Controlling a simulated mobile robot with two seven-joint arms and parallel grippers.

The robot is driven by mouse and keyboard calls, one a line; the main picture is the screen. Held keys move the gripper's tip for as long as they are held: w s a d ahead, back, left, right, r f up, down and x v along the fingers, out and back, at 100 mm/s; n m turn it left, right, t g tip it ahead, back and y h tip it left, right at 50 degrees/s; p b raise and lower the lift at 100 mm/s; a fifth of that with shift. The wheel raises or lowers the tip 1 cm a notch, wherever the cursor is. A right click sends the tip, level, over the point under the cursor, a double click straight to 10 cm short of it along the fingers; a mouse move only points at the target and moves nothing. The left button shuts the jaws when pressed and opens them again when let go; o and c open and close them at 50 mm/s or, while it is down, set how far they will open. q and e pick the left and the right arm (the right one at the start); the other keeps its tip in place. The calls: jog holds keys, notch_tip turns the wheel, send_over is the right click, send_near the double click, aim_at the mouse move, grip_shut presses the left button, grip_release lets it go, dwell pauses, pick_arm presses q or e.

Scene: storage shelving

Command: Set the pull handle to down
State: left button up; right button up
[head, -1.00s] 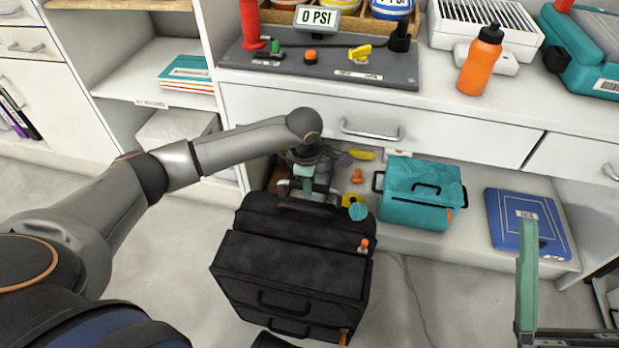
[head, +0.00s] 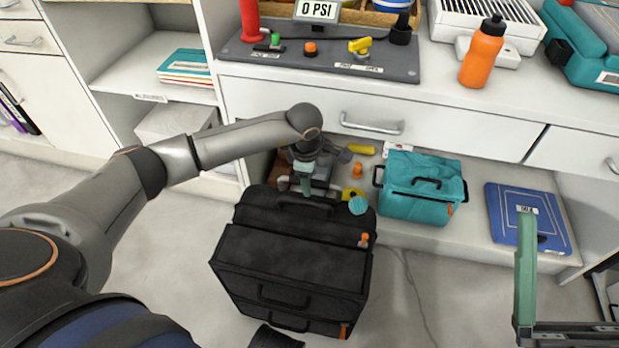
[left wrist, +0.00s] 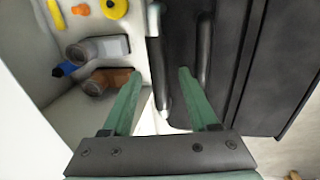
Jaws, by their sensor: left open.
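My left gripper (head: 304,188) points down over that edge. In the left wrist view, its two green fingers (left wrist: 160,75) are open, with the handle's dark grip (left wrist: 159,75) between them. I cannot tell whether they touch it. The case's black carry handle (left wrist: 204,50) lies just right of the right finger. My right gripper (head: 527,270) shows only one green finger at the lower right, far from the case.
A teal bag (head: 422,187) and a blue binder (head: 527,217) lie on the low shelf to the right. The drawer front (head: 450,125) overhangs close behind my left gripper. Small items, including an orange knob (head: 357,171), lie near it. Floor right of the case is clear.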

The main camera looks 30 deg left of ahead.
pick_arm(q)
notch_tip(320, 180, up, 12)
jog(key=s+p, duration=0.2)
jog(key=p, duration=0.1)
jog(key=shift+s+d+f+p, duration=0.15)
jog(key=shift+d+f+p, duration=0.1)
jog(key=shift+p, duration=0.1)
pick_arm(e)
jog(key=shift+n, duration=0.4)
jog(key=r, duration=0.4)
jog(key=shift+d+r, duration=0.15)
jog(key=shift+d, duration=0.1)
pick_arm(q)
jog(key=shift+d, duration=0.1)
pick_arm(e)
jog(key=shift+s, duration=0.1)
